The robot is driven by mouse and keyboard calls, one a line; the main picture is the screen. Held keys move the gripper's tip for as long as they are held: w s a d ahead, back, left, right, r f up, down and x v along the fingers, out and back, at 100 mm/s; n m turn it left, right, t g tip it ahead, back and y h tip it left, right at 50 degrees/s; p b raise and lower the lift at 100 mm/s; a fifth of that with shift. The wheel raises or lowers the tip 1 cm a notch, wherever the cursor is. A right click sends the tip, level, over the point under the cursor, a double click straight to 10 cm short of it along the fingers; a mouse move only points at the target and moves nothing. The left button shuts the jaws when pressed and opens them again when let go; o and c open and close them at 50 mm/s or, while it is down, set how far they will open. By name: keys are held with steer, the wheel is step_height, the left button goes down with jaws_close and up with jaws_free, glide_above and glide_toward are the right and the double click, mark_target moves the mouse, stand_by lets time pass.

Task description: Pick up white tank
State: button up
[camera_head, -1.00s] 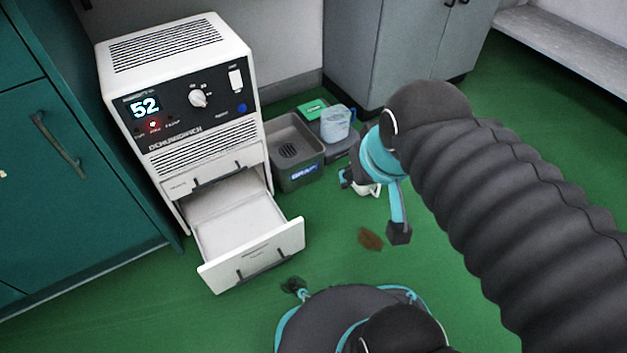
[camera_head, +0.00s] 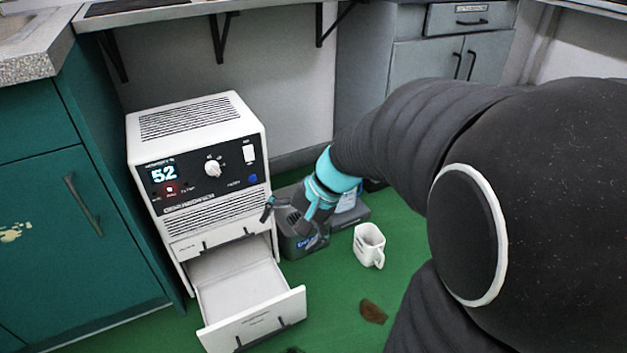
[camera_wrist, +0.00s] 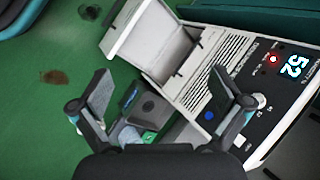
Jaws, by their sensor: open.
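The white tank (camera_head: 240,287) is an open-topped drawer pulled out at the bottom of the white dehumidifier (camera_head: 190,130). Its front panel, with a dark handle, faces the floor area in front. It also shows in the wrist view (camera_wrist: 158,42), at the top centre. My gripper (camera_head: 287,221) is open and empty, above the grey drain bin and to the right of the tank, apart from it. In the wrist view my gripper's two fingers (camera_wrist: 162,90) are spread wide, with the tank beyond them. The tank's rear end is hidden inside the dehumidifier.
The grey drain bin (camera_head: 290,246) stands right of the dehumidifier, partly hidden by my gripper. A white mug (camera_head: 369,246) stands on the green floor. A brown stain (camera_head: 373,311) lies nearer. Teal cabinets (camera_head: 70,200) flank the left side; grey cabinets (camera_head: 400,70) stand behind.

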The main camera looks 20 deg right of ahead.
steer(key=w+d+f+m+t+y+p, duration=0.25)
steer(key=w+d+f+m, duration=0.4)
steer(key=w, duration=0.35)
steer(key=m+t+h+p, duration=0.3)
steer(key=m+t, duration=0.5)
steer(key=m, duration=0.8)
glide_above(379, 249)
steer(key=s+a+b, duration=0.1)
steer(key=s+a, duration=0.1)
steer(key=a, duration=0.6)
step_height(379, 249, down, 20)
steer(key=s+d+f+m+h, duration=0.55)
steer(key=d+f, duration=0.25)
steer(key=f, duration=0.3)
steer(key=shift+t, duration=0.35)
steer(key=x, duration=0.8)
steer(key=shift+w+a+r, duration=0.1)
steer(key=shift+w+r, duration=0.05)
steer(key=shift+r, duration=0.05)
steer(key=x, duration=0.5)
steer(key=shift+w, duration=0.4)
steer(key=c, duration=1.3)
